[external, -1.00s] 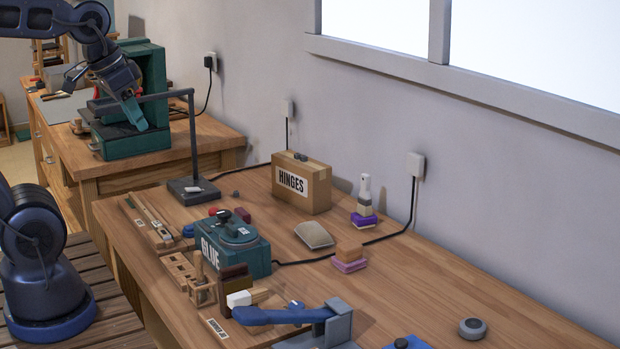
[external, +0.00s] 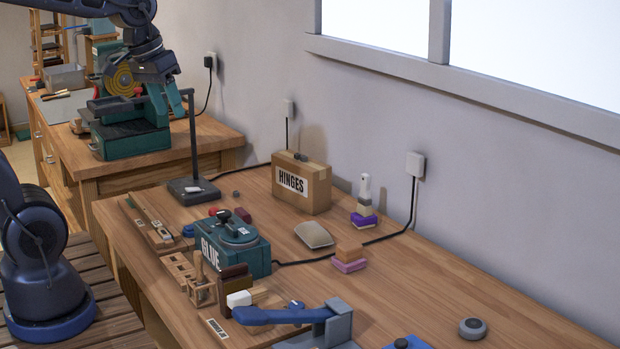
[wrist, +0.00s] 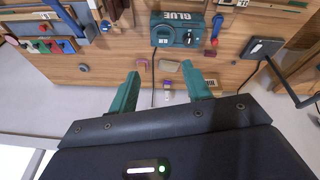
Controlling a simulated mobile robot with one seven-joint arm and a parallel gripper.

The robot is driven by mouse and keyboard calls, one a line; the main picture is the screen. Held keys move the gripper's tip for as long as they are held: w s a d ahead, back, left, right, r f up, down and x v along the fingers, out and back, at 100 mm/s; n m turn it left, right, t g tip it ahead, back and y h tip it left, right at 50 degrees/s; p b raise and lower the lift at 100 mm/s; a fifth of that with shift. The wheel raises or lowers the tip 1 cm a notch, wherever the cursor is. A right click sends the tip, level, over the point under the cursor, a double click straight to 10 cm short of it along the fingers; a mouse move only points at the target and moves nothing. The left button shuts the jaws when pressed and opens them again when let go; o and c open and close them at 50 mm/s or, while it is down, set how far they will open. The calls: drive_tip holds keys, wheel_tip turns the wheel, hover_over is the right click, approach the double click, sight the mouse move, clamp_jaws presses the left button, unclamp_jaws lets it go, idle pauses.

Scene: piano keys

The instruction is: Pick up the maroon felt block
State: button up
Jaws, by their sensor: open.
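A small maroon block (external: 242,214) lies on the near workbench, just behind the teal GLUE box (external: 236,245) and beside a red-ended tool (external: 213,211). In the wrist view a small reddish block (wrist: 210,54) shows next to the GLUE box (wrist: 174,29); it looks like the same block. My gripper (external: 158,110) is in the air at the upper left of the external view, in front of the green machine and well apart from the block. In the wrist view my gripper (wrist: 160,70) has its two green fingers spread, with nothing held between them.
A lamp-like stand (external: 192,150) rises from a dark base between my gripper and the block. A HINGES box (external: 302,184) stands behind the block to the right. The bench's right side has free room.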

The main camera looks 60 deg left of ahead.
drive_tip(key=w+a+f+n+g, duration=0.1)
drive_tip(key=w+a+n, duration=0.1)
drive_tip(key=w, duration=0.3)
drive_tip(key=w+a+f+n, duration=0.1)
drive_tip(key=w+a+f, duration=0.15)
drive_tip(key=w, duration=0.25)
drive_tip(key=n+g+h, duration=0.3)
drive_tip(key=n, duration=0.8)
hover_over(240, 212)
drive_tip(key=a, duration=0.4)
wheel_tip(240, 212, down, 26)
drive_tip(key=x, duration=1)
drive_tip(key=shift+w+d+f, duration=0.1)
drive_tip(key=shift+w+d, duration=0.2)
drive_tip(key=shift+c, duration=0.4)
drive_tip(key=c, duration=1)
